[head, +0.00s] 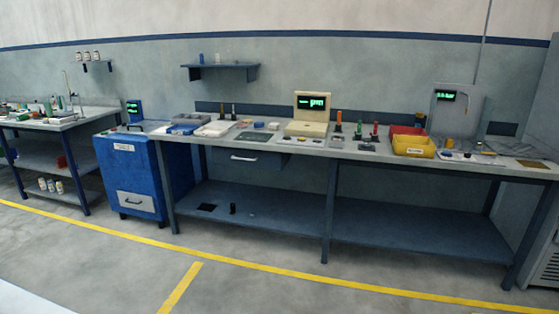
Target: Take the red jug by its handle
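No red jug can be made out for certain in the head view. A small red object (62,161) stands on the lower shelf of the left table; it is too small to tell whether it has a handle. Another red item, which looks like a bin (404,130), sits behind a yellow bin on the long bench. Neither of my grippers is in view.
The long bench (270,145) runs along the wall with instruments and a yellow bin (412,147). A blue cabinet (128,175) stands between it and the left table (75,122). A yellow line (240,261) crosses the open floor in front.

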